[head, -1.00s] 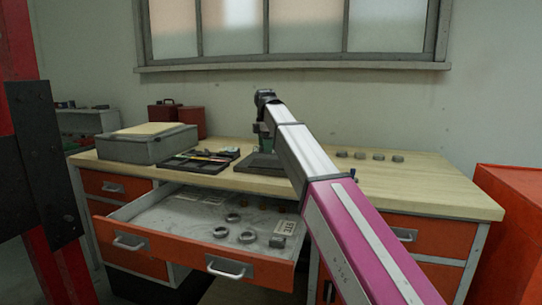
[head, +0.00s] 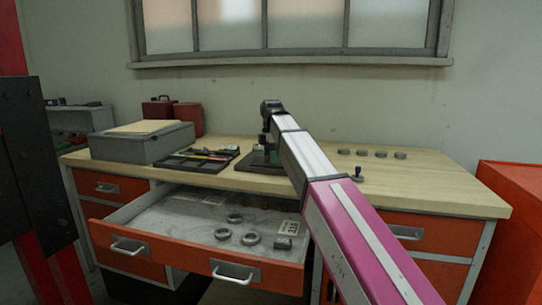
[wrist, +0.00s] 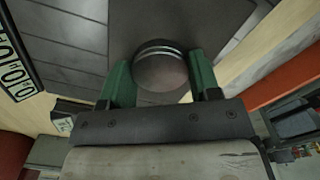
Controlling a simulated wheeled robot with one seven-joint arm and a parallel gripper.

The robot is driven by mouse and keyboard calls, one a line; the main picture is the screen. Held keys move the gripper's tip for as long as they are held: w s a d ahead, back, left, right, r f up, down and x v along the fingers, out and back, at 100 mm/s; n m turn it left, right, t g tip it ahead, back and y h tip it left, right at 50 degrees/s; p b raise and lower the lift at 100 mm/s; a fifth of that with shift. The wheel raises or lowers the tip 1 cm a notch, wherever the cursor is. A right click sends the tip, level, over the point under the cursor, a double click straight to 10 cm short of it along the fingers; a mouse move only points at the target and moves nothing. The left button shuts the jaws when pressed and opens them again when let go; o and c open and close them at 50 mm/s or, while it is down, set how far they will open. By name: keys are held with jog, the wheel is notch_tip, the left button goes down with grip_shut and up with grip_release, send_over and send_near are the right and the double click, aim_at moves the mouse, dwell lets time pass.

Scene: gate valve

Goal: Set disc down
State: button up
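The disc (wrist: 160,70) is a round dark metal piece with a bright ring near its far edge. In the wrist view it sits between the two green fingers of my gripper (wrist: 160,82), which appear to touch its sides. In the head view my gripper (head: 267,138) is over the back middle of the workbench (head: 440,190), above a dark plate (head: 255,162), partly behind my arm. The disc cannot be made out there. A dark flat surface (wrist: 180,20) lies beyond the disc in the wrist view; I cannot tell whether they touch.
An open drawer (head: 150,212) holds several metal rings and pieces. A grey box (head: 140,142) and tool tray (head: 200,158) are on the left.

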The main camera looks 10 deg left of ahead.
jog(key=o, duration=0.4)
jog(key=shift+c, duration=0.2)
jog(key=shift+r, duration=0.15)
notch_tip(320, 180, up, 12)
dwell(0.3)
